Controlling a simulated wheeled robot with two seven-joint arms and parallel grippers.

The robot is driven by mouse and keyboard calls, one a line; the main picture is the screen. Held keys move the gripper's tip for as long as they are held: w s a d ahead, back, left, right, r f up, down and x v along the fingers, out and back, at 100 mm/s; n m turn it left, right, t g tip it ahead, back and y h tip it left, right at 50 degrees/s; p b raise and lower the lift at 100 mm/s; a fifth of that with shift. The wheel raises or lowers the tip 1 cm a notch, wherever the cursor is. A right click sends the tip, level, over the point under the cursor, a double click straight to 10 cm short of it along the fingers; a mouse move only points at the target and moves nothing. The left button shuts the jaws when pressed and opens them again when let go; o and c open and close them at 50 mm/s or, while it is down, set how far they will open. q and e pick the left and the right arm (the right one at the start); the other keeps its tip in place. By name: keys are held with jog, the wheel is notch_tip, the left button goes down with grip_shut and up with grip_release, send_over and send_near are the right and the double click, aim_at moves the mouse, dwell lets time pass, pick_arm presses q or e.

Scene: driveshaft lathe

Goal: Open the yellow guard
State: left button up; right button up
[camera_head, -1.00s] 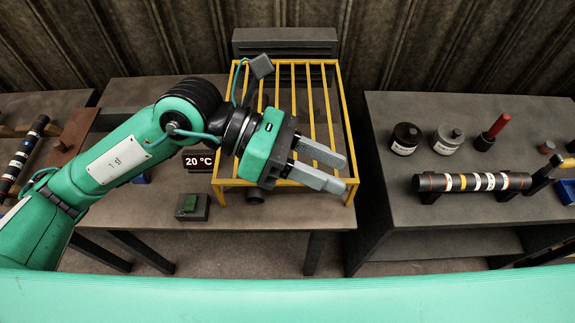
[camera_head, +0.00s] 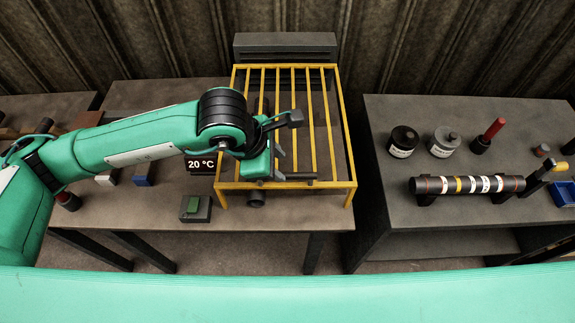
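The yellow guard (camera_head: 331,129), a barred frame, is lowered over the lathe on the middle table. Its front edge is low at the table's front side, and a dark grey block stands behind its back edge. My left gripper (camera_head: 281,163) is over the guard's front left part, close to the front bar. Its fingers look apart with nothing seen between them. Whether they touch the guard cannot be told, as my gripper and wrist hide part of the bars. My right gripper is not in view.
A green button box (camera_head: 195,208) and a 20 °C display (camera_head: 201,163) are left of the guard. A gap separates the tables.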

aim_at(291, 175)
pick_arm(q)
jog(key=p+x, duration=0.1)
jog(key=x, duration=0.3)
jog(key=shift+d+f, duration=0.1)
jog(key=shift+f, duration=0.05)
jog(key=shift+p+x, duration=0.3)
jog(key=shift+x, duration=0.5)
grip_shut()
